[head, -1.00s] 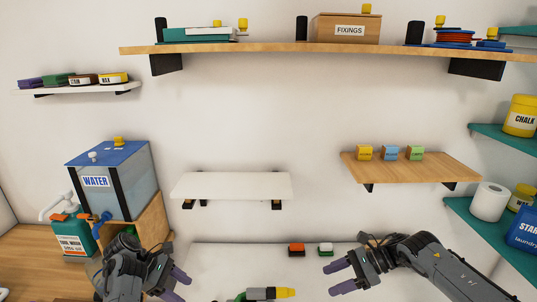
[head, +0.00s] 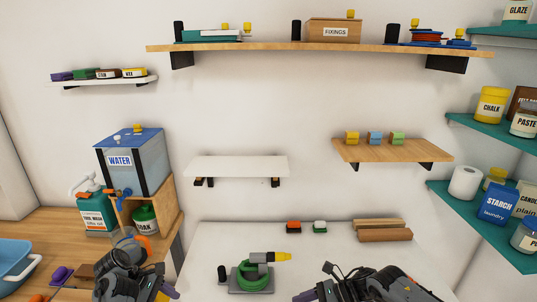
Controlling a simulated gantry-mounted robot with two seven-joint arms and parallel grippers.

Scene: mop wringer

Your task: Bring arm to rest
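My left gripper (head: 168,291) is at the bottom edge, left of the green mop-wringer-like device (head: 252,278) with a grey body and yellow tip. Only a purple fingertip shows, and the rest is cut off or hidden by my arm. My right gripper (head: 306,295) is at the bottom edge, to the right of the device, with a purple fingertip partly in view. Both grippers appear apart from the device. I see nothing held, but the gaps between the fingers are not visible.
A white worktop (head: 210,240) holds orange and white-green blocks (head: 293,227) and wooden pieces (head: 385,231). A water tank (head: 135,165) stands on a wooden stand at left. A blue basin (head: 14,262) sits far left. A white shelf (head: 238,166) is bare. Teal shelves at right carry containers.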

